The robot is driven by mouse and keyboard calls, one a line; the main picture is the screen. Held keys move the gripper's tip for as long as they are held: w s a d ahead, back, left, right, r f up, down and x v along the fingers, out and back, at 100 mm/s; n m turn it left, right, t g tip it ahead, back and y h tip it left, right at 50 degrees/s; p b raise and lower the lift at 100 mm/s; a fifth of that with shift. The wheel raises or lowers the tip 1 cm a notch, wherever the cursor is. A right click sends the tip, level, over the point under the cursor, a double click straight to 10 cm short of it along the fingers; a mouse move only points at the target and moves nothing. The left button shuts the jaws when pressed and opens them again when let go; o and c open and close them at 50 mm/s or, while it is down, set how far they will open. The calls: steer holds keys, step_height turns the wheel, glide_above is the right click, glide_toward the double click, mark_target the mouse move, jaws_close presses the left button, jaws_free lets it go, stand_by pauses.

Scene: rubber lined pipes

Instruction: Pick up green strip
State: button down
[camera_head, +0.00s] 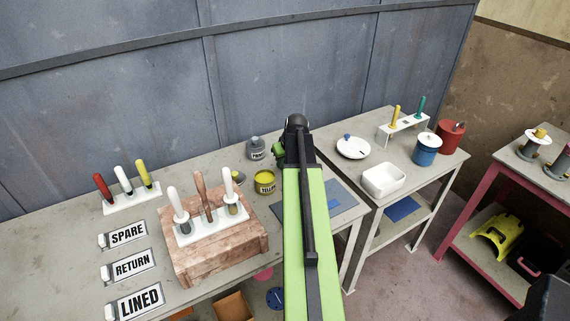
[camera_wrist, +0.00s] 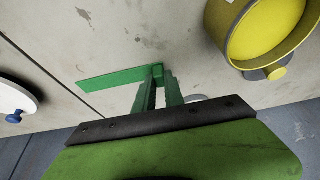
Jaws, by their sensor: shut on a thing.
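The green strip (camera_wrist: 118,82) is a flat, narrow piece that reaches out to the left from my fingertips in the wrist view. My gripper (camera_wrist: 157,74) is shut on its right end. The strip lies over the pale tabletop (camera_wrist: 110,40); I cannot tell whether it touches the surface or is just above it. In the head view my own arm hides the fingertips and the strip.
A yellow tin (camera_head: 265,182) stands close to my gripper and also shows in the wrist view (camera_wrist: 265,35). A grey pot (camera_head: 256,148) is behind it. A wooden crate (camera_head: 220,255) with upright tools stands left. A white plate (camera_head: 353,149) and white dish (camera_head: 383,181) are right.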

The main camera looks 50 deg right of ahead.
step_height(320, 180, up, 5)
steer(key=p, duration=0.4)
steer(key=shift+f, duration=0.1)
steer(key=s+d+r+p, duration=0.1)
steer(key=s+r+p, duration=0.5)
steer(key=s, duration=0.5)
steer(key=shift+s+p, duration=0.3)
steer(key=shift+s, duration=0.05)
